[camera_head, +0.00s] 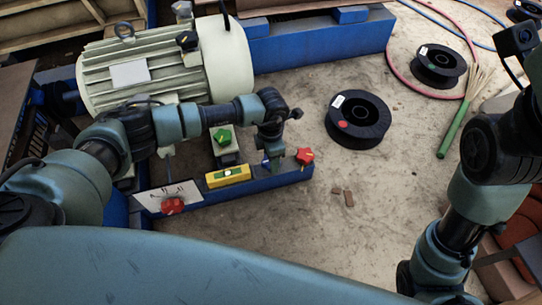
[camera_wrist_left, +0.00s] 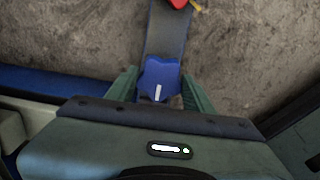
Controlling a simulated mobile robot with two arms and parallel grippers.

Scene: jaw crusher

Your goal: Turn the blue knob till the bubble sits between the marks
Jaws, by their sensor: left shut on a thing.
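The blue knob (camera_wrist_left: 158,76) sits between the two green fingers of my left gripper (camera_wrist_left: 159,92), which are shut on it in the left wrist view. In the head view my left gripper (camera_head: 271,165) points down at the blue beam and hides most of the knob. A yellow level (camera_head: 228,176) lies on the beam just left of the gripper. Its small vial shows a pale spot near the middle, too small to place the bubble against the marks. My right arm (camera_head: 480,195) stands at the right, its fingers out of sight.
A red star knob (camera_head: 305,156) stands right of my left gripper, a green knob (camera_head: 222,137) behind the level, and another red knob (camera_head: 172,205) at the front left by a white plate. A large ribbed motor (camera_head: 165,65) stands behind. Black spools (camera_head: 358,119) lie on the floor.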

